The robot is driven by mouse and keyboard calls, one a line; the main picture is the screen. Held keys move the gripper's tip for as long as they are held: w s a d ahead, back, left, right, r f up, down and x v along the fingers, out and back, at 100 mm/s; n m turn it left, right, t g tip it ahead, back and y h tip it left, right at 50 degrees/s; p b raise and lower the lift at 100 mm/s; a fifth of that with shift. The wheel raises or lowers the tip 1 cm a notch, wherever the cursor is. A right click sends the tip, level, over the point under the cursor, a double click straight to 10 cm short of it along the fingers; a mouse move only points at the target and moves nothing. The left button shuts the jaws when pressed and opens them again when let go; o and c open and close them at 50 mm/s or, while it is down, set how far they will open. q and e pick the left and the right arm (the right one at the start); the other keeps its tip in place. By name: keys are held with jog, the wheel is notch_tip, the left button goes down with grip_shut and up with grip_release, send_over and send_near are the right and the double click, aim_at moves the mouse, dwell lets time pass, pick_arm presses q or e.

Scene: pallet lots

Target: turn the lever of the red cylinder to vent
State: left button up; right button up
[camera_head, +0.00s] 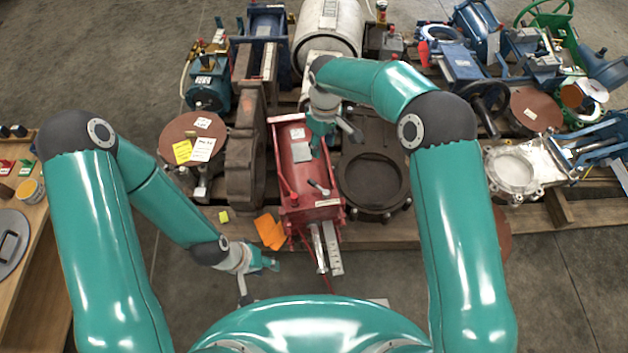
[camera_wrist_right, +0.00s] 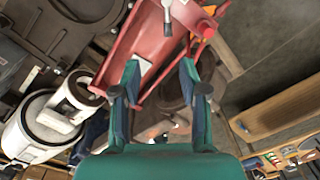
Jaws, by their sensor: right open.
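The red cylinder (camera_head: 300,165) is a long red body on the pallet in the middle of the head view. A small lever with a pale grip (camera_head: 319,187) sits on its near part; its grip also shows at the top of the right wrist view (camera_wrist_right: 167,18). My right gripper (camera_head: 335,138) is above the cylinder's far right side. In the wrist view this gripper (camera_wrist_right: 160,88) is open and empty, its fingers apart over the red body, away from the lever. My left gripper (camera_head: 262,280) is open and empty, low in front of the pallet. Lever markings are unreadable.
A dark round flange (camera_head: 374,180) lies right of the cylinder and a rusty valve body (camera_head: 246,160) stands left. Orange tags (camera_head: 269,231) lie near its front left. A white tank (camera_head: 328,30) is behind. Floor in front of the pallet is mostly clear.

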jog(key=a+f, duration=0.1)
jog(key=a, duration=0.1)
jog(key=b, duration=0.3)
send_near(313, 182)
notch_tip(313, 182, down, 9)
jog(key=shift+s+a, duration=0.1)
jog(key=shift+s, duration=0.05)
grip_shut()
